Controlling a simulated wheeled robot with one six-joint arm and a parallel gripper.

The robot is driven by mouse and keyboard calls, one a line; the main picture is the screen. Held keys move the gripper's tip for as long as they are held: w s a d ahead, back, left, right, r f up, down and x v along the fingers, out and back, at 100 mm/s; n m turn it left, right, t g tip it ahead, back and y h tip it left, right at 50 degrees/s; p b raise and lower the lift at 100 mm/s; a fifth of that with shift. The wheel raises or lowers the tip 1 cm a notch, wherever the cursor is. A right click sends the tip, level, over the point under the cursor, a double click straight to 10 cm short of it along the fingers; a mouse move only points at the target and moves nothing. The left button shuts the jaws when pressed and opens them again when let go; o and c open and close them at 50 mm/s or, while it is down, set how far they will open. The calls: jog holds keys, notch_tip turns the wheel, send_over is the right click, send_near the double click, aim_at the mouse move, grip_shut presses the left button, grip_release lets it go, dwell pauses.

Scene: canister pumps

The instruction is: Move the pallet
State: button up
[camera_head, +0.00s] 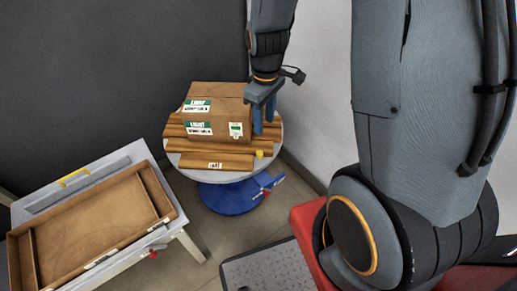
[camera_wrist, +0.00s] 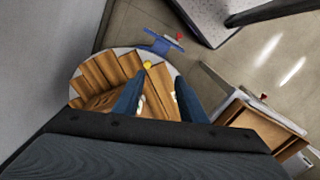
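The pallet (camera_head: 200,160) is made of brown wooden slats and lies on a round grey-topped stand (camera_head: 215,177) with a blue base. A cardboard box (camera_head: 222,100) with green and white labels sits on the pallet. My gripper (camera_head: 265,121) points down by the right side of the box, over the pallet's right end. In the wrist view my gripper (camera_wrist: 158,98) has its two blue fingers spread apart, with pallet slats (camera_wrist: 97,75) showing beyond them. Nothing is visibly held. Most of the box is hidden behind my gripper in the wrist view. Whether a finger touches anything is unclear.
A yellow knob (camera_head: 259,154) is at the pallet's front right. A grey table (camera_head: 107,160) at lower left bears an open wooden tray (camera_head: 172,213). Walls stand close behind and right of the stand.

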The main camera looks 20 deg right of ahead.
aim_at(260, 152)
jog(key=w+f+n, duration=0.1)
jog(key=f+n, duration=0.1)
jog(key=f, duration=0.2)
jog(key=w+f+n, duration=0.2)
jog(key=f, duration=0.2)
jog(key=w+f+n, duration=0.2)
jog(key=f, duration=0.3)
jog(key=shift+w+d, duration=0.15)
jog(key=shift+d, duration=0.1)
jog(key=shift+f, duration=3.95)
grip_shut()
